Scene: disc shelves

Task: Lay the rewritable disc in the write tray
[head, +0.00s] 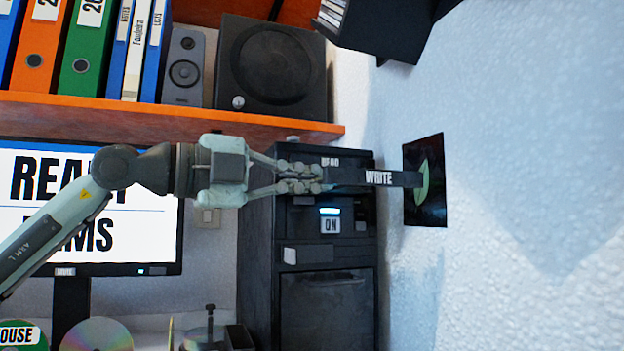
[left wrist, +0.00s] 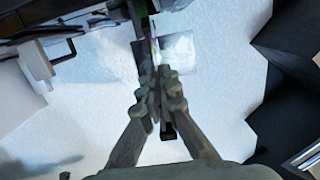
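My left gripper (head: 318,180) comes in from the left in the head view. Its fingers are close together, right at the near-left end of the dark bar labelled WRITE (head: 400,180), which juts out at the front of the black computer tower (head: 325,290). In the left wrist view the fingertips (left wrist: 158,80) also meet, with a thin strip beyond them that I cannot make out. I cannot see a disc face at the fingers. The inside of the write tray is hidden. My right gripper is not in view.
A silver disc (head: 95,335) and a disc labelled HOUSE (head: 22,338) stand at the lower left. A monitor (head: 150,225) is behind my arm. An orange shelf (head: 150,118) with binders and speakers is above. A dark panel with a green shape (head: 436,205) is on the pale wall.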

